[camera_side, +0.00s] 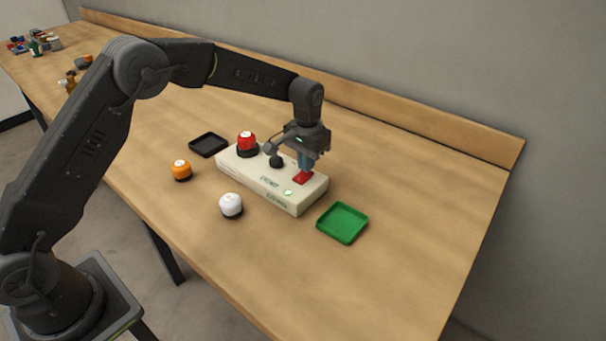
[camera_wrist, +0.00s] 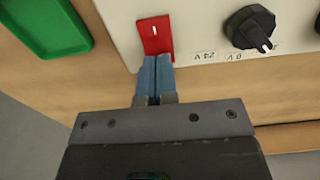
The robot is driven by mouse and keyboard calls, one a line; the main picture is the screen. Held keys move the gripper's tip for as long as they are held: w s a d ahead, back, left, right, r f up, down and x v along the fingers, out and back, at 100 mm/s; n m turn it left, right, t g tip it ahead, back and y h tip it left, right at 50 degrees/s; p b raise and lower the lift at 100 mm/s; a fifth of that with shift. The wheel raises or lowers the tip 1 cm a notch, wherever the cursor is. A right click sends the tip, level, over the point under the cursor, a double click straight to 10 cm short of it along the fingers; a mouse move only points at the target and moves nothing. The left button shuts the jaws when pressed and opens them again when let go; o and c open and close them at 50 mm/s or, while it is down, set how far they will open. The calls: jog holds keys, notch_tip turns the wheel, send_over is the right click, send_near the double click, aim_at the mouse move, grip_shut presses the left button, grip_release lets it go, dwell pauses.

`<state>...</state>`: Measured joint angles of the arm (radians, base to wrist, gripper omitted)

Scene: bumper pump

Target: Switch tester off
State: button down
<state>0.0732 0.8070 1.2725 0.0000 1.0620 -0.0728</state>
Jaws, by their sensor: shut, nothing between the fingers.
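The tester is a cream box (camera_side: 256,187) on the wooden table in the side view. A red rocker switch (camera_side: 302,178) sits near its right end, with a lit green lamp (camera_side: 288,193) beside it. In the wrist view the red switch (camera_wrist: 157,36) shows a white mark, just beyond my fingertips. My gripper (camera_side: 304,164) is shut and empty, pointing down at the switch. In the wrist view its blue fingers (camera_wrist: 156,62) are together at the switch's near edge; I cannot tell whether they touch it.
A black knob (camera_wrist: 250,27) is on the box beside the switch. A red-topped piece (camera_side: 246,141) stands on the box's left end. A green tray (camera_side: 342,222), a black tray (camera_side: 208,144), a white piece (camera_side: 231,206) and an orange piece (camera_side: 181,170) are around it. The table's right end is clear.

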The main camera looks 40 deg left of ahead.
jog(key=shift+f, duration=0.7)
jog(key=shift+r, duration=0.1)
jog(key=shift+r, duration=3.5)
